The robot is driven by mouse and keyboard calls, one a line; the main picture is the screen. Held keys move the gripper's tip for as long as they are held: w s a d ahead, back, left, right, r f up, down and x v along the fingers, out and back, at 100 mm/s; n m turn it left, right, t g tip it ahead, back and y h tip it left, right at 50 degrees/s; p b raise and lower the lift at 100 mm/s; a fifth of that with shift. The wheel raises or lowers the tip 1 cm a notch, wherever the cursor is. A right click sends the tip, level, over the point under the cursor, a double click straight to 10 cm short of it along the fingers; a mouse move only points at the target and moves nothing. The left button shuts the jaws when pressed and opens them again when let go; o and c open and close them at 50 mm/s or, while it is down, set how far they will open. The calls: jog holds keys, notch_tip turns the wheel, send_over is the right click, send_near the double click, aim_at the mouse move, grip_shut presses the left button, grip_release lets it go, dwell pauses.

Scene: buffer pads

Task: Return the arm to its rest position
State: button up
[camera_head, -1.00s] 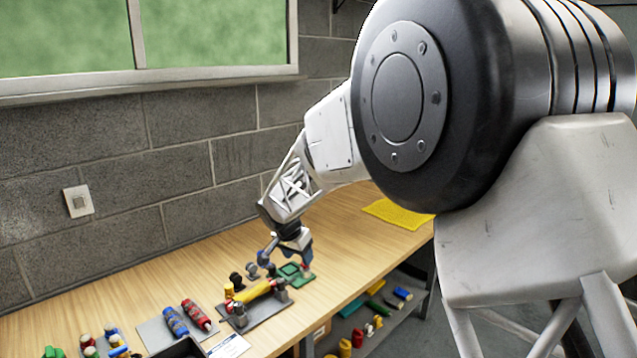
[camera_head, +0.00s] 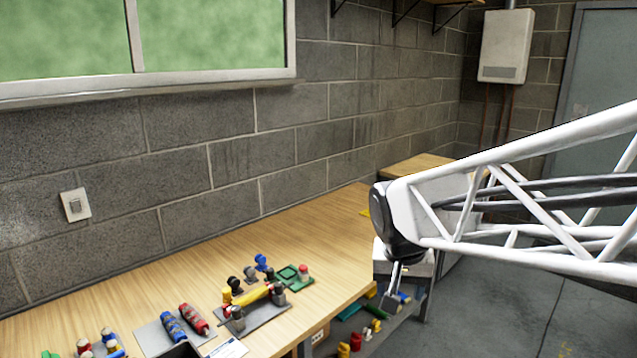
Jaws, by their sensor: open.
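My arm's white lattice link reaches in from the right edge of the head view. Its end hangs in front of the right end of the bench. My gripper (camera_head: 393,300) points down beyond the bench's front edge, over the lower shelf, apart from the objects on the bench. It is small and partly in shadow; nothing shows held in it. The wooden bench (camera_head: 330,225) runs along the wall.
Several coloured parts lie on the shelf below. Open floor (camera_head: 480,335) lies to the right.

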jog(key=s+d+f+n, duration=0.1)
jog(key=s+d, duration=0.1)
jog(key=s, duration=0.6)
jog(key=s+d+f+n+y, duration=0.1)
jog(key=s+d, duration=0.1)
jog(key=s, duration=0.7)
